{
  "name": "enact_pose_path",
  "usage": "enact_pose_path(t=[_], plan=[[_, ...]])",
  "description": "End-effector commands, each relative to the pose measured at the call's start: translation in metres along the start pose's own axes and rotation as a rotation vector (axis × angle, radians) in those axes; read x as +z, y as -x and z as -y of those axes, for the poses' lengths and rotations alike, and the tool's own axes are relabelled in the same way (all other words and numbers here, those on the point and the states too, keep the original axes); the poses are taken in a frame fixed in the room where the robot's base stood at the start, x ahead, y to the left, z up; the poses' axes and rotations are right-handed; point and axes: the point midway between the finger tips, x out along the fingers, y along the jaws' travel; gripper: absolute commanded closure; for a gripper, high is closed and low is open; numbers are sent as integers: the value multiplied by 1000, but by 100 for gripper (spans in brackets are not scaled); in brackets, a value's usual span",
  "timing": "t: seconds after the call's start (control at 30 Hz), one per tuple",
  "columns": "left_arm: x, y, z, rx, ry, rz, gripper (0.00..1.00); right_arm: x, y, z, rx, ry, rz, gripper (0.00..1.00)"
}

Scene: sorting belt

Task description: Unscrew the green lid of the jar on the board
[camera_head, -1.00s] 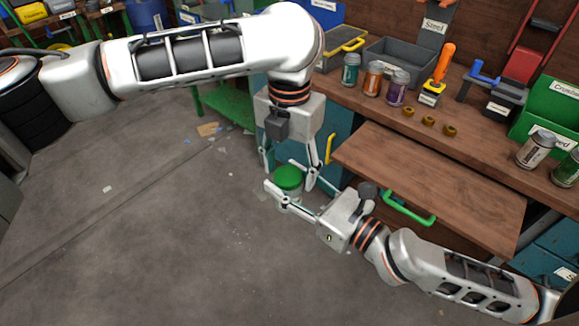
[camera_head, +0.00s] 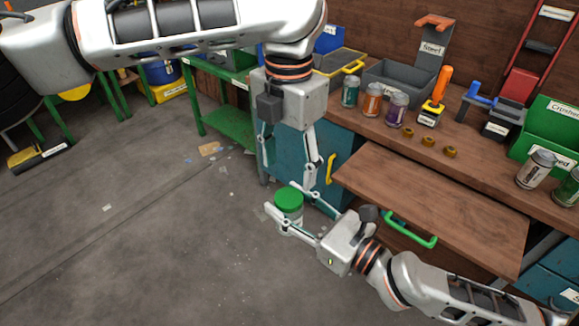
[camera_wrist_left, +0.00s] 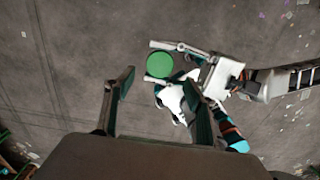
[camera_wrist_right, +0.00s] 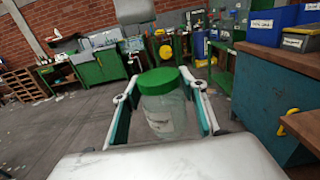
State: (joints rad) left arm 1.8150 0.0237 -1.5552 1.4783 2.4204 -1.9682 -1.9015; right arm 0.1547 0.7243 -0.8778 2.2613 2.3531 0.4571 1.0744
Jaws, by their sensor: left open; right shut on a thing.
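The clear jar with a white label (camera_wrist_right: 160,118) is held upright in the air, in front of the pull-out board (camera_head: 440,185) and over the floor. Its green lid (camera_head: 288,199) sits on its top; the lid also shows in the left wrist view (camera_wrist_left: 159,65). My right gripper (camera_head: 281,201) is shut on the jar body, one finger on each side. My left gripper (camera_head: 287,172) is open and empty, pointing down above the lid, its fingers apart from it. Whether the lid's thread is loose cannot be told.
A workbench (camera_head: 330,118) at the right carries several small jars, grey bins and labelled tool holders. The board has a green handle (camera_head: 410,230) at its front and a bare top. A blue cabinet (camera_head: 290,150) stands behind the grippers. The floor at the left is open.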

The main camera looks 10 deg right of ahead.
Motion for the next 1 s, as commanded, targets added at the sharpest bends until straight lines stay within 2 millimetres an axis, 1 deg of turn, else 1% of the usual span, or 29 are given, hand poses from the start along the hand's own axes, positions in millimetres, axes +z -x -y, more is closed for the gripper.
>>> enact_pose_path(t=[0.03, 0.3, 0.43, 0.6, 0.87, 0.9, 0.97, 1.0], plan=[[-1, -7, 0, -2, 0, -4, 45, 0, 0, 0, 0, 0, 1, 100], [-1, -47, 0, -3, 0, -3, 45, 0, 0, 0, 0, 0, 1, 100], [0, -62, 0, -3, 1, -2, 45, 0, 0, 0, 0, 0, 1, 100], [0, -72, 0, 0, 1, -1, 45, 0, 0, 0, 0, 0, 1, 100], [0, -74, 0, -1, 1, -1, 45, 0, 0, 0, 0, 0, 1, 100], [0, -74, 0, 0, 1, -1, 47, 0, 0, 0, 0, 0, 1, 100], [0, -74, 0, -1, 1, -1, 63, 0, 0, 0, 0, 0, 1, 100], [0, -74, 0, -1, 1, -1, 73, 0, 0, 0, 0, 0, 1, 100]])
